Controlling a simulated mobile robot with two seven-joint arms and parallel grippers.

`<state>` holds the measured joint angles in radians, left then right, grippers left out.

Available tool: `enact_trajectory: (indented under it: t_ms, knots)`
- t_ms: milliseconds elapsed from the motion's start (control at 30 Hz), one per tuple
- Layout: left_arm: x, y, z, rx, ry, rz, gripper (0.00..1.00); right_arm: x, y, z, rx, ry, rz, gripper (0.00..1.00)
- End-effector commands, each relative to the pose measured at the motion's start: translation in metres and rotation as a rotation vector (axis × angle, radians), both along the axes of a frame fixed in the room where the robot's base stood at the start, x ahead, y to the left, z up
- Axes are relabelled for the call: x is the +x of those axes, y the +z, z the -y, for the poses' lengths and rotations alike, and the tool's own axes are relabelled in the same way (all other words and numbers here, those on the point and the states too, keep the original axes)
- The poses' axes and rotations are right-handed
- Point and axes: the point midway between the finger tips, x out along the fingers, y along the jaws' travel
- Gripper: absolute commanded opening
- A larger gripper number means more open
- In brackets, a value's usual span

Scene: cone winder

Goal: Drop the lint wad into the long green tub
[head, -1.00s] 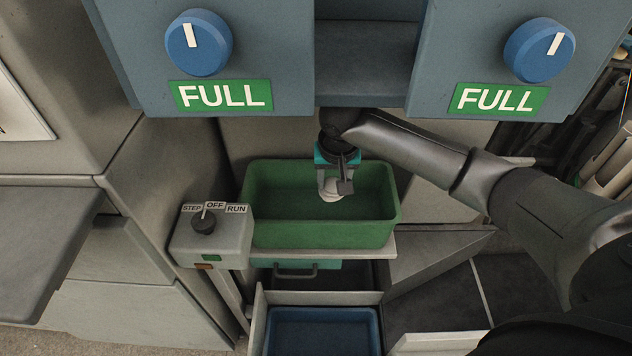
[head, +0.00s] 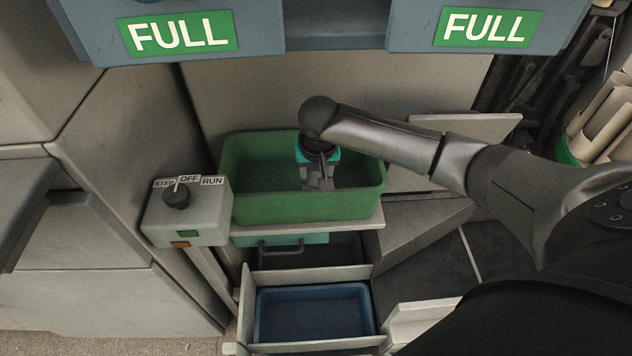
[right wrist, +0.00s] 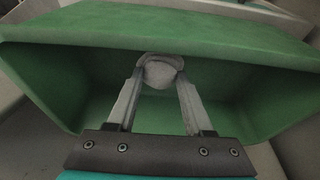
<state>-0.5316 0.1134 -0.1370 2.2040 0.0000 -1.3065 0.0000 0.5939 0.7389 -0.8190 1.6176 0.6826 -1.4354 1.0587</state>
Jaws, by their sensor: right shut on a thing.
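The long green tub (head: 300,208) stands on a pale shelf in the middle of the head view. My right gripper (head: 319,186) reaches down inside the tub from above. In the right wrist view my right gripper (right wrist: 160,78) is shut on the pale grey lint wad (right wrist: 160,73), which sits between its fingertips. The green tub (right wrist: 95,100) surrounds it there, with its floor and walls showing. In the head view the wad is hard to make out behind the fingers. My left gripper is not in view.
A control box (head: 188,218) with a STEP, OFF, RUN knob stands just left of the tub. Below the tub is an open drawer with a blue tray (head: 313,312). Blue-grey panels marked FULL (head: 182,34) hang above. Pale cones (head: 606,115) stand at the far right.

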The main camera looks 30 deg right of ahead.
Motion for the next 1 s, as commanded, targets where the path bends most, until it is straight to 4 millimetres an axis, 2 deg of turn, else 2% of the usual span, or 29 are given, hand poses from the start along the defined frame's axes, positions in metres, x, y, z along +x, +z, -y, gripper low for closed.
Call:
enact_trajectory:
  t_ms: [100, 300, 567, 1000]
  knots:
    - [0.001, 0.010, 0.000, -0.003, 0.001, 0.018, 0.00, 0.000, -0.011, 0.000, -0.001, -0.001, 0.000, 0.01]
    - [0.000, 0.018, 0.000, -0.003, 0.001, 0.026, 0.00, 0.000, -0.015, 0.000, -0.001, 0.000, 0.000, 0.01]
    - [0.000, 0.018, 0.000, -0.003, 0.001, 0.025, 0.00, 0.000, -0.015, 0.000, 0.000, 0.000, 0.000, 0.01]
    - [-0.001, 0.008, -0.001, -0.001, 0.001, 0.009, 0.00, 0.000, -0.026, 0.000, 0.000, -0.001, 0.001, 0.01]
